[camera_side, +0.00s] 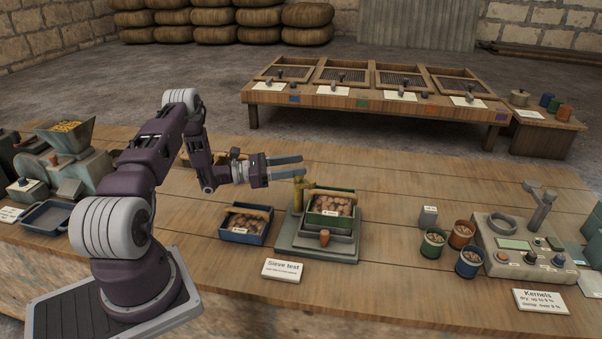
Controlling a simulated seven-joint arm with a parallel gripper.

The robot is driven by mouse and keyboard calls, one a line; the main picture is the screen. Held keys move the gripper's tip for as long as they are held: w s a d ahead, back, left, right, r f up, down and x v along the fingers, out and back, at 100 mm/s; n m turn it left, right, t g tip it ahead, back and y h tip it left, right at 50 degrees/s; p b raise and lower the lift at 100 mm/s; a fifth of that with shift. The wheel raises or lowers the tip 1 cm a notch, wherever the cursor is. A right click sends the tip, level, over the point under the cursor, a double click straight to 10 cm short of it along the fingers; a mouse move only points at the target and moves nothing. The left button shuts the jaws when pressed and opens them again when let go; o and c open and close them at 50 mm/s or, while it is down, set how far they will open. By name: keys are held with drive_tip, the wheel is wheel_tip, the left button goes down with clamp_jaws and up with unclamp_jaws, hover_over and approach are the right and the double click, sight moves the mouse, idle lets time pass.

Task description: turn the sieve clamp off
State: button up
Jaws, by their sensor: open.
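The sieve tester (290,245) is a grey-green base on the bench, behind a card reading "Sieve test" (284,270). A green sieve box (337,218) filled with brown kernels sits on it. A wooden bar (332,193) lies across the box top. A yellow-green upright (298,192) stands at the box's back left; I cannot tell if it is the clamp or how the clamp is set. An orange-brown knob (324,238) is at the base's front. My gripper (301,167) is open and empty, pointing right, seemingly above and behind the upright, apart from it.
A blue box (245,224) of kernels stands just left of the tester. Several small cups, including a blue one (469,262), and a moisture meter (507,228) are at the right. A mill (68,165) is at the left. Bare bench lies between tester and cups.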

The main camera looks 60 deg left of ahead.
drive_tip(key=f, duration=0.1)
drive_tip(key=w+d, duration=0.1)
drive_tip(key=f, duration=0.1)
drive_tip(key=shift+w+d+f+g, duration=0.3)
drive_tip(key=shift+g, duration=0.1)
drive_tip(key=shift+r, duration=0.15)
drive_tip(key=c, duration=0.9)
drive_tip(key=shift+a+r, duration=0.1)
drive_tip(key=shift+a, duration=0.1)
clamp_jaws()
drive_tip(key=shift+a+r+n+t+y, duration=0.1)
drive_tip(key=shift+n+t+y, duration=0.2)
drive_tip(key=shift+y, duration=0.3)
drive_tip(key=shift+s+a+f+n+g+y, duration=0.1)
drive_tip(key=shift+a+n+g+y, duration=0.45)
drive_tip(key=shift+n+y, duration=2.3)
drive_tip(key=shift+s+a+f+n+g+y, duration=0.1)
drive_tip(key=shift+a+n+g+y, duration=0.5)
drive_tip(key=shift+n+y, duration=2.2)
drive_tip(key=shift+s+a+f+n+g+y, duration=0.2)
drive_tip(key=shift+n+g+y, duration=0.9)
drive_tip(key=shift+y, duration=3.25)
drive_tip(key=shift+a+r+n+y, duration=0.15)
drive_tip(key=shift+n+y, duration=0.15)
drive_tip(key=shift+n, duration=0.25)
